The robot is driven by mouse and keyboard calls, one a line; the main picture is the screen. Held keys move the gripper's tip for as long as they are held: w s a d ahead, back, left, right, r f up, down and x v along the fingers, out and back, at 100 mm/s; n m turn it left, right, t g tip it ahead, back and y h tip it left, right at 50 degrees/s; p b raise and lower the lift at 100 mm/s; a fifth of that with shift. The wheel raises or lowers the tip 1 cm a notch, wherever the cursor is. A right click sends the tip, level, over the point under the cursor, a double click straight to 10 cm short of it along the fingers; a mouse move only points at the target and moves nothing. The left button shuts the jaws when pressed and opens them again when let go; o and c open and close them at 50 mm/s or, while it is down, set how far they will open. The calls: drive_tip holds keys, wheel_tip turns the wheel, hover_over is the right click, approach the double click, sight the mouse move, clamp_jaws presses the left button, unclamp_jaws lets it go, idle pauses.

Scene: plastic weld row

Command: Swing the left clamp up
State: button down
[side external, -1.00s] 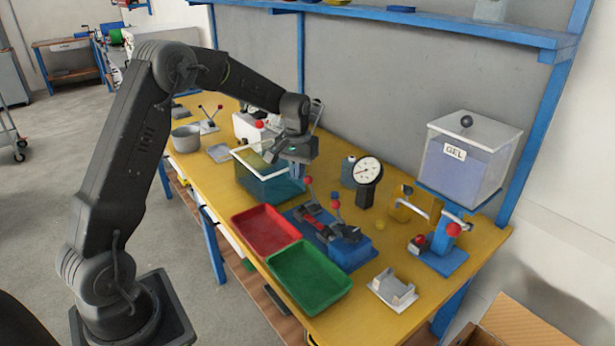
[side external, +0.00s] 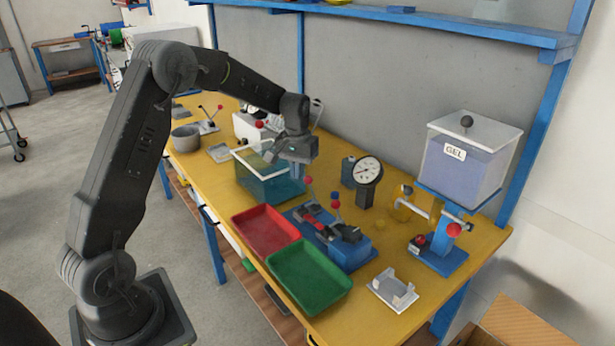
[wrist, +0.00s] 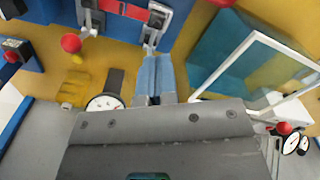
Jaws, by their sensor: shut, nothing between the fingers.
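The blue weld fixture (side external: 348,252) stands on the yellow bench with a red plastic strip (side external: 310,219) along its top. The left clamp's red ball handle (side external: 308,180) stands up at the fixture's far left end. Another red ball handle (side external: 336,204) stands up at the right clamp. My gripper (side external: 297,172) points down just above and left of the left handle in the side view, apart from it as far as I can tell. In the wrist view its blue fingers (wrist: 155,78) are together and empty, beside a metal clamp part (wrist: 156,20). The arm position of the left clamp is unclear.
A teal bin with a white rim (side external: 262,180) is close to my gripper. A dial gauge (side external: 368,172) stands behind the fixture. Red (side external: 265,232) and green (side external: 310,277) trays lie in front. A gel dispenser (side external: 465,160) stands at right.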

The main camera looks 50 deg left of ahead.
sight(307, 177)
drive_tip(key=shift+f, duration=0.2)
drive_tip(key=shift+f, duration=1.75)
drive_tip(key=shift+w, duration=0.15)
drive_tip(key=shift+w+r, duration=0.2)
drive_tip(key=shift+w, duration=0.4)
drive_tip(key=shift+w, duration=0.75)
drive_tip(key=shift+r, duration=0.1)
